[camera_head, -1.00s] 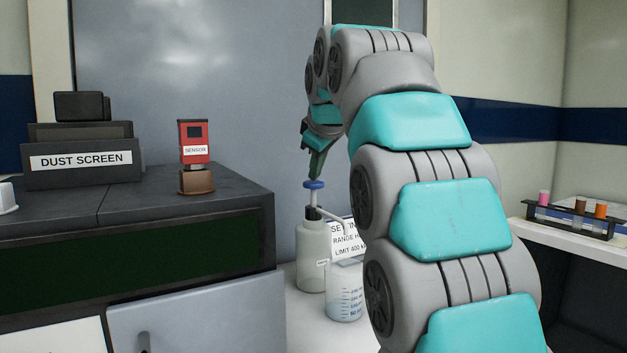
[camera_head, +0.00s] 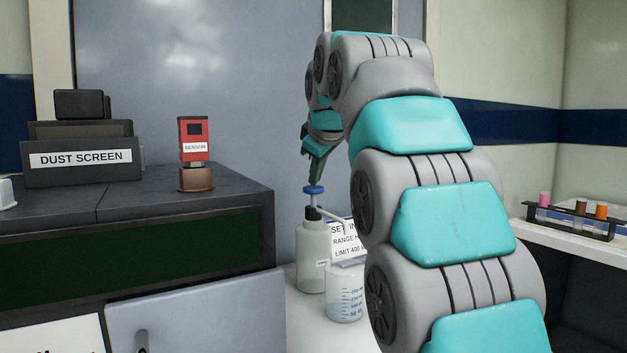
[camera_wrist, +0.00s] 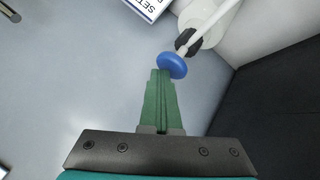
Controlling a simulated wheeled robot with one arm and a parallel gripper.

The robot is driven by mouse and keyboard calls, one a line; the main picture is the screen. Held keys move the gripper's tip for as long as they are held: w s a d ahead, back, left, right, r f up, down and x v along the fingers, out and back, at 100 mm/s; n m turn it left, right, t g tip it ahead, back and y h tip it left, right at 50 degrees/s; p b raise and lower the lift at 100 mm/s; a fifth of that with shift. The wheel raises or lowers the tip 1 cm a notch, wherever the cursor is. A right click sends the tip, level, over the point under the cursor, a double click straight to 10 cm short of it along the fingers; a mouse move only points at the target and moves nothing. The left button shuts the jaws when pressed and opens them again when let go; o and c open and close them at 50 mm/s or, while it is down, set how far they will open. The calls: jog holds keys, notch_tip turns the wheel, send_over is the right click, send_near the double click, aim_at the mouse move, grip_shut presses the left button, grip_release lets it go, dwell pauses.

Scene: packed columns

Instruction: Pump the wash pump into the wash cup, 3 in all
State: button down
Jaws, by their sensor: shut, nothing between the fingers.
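The wash pump is a pale bottle (camera_head: 311,258) with a black collar, a white spout and a blue pump head (camera_head: 313,190). It stands upright on the white bench in the head view. The wash cup (camera_head: 345,293), clear with blue marks, stands just right of it, below the spout's end. My gripper (camera_head: 315,180) is shut and empty, its tips pointing down right at the top of the blue head. In the wrist view the green fingers (camera_wrist: 160,72) are together and their tips meet the edge of the blue head (camera_wrist: 172,65); whether they press on it I cannot tell.
A sign (camera_head: 345,238) stands behind the cup. A dark cabinet with a red sensor (camera_head: 193,140) and a dust screen box (camera_head: 82,165) on top is at left. A rack of vials (camera_head: 572,218) sits on a shelf at right.

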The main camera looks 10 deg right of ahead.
aim_at(316, 188)
jog(key=shift+f+b, duration=0.35)
jog(key=shift+f, duration=0.25)
dwell(0.3)
jog(key=shift+r, duration=0.15)
jog(key=shift+r+p, duration=1.85)
jog(key=shift+r, duration=0.15)
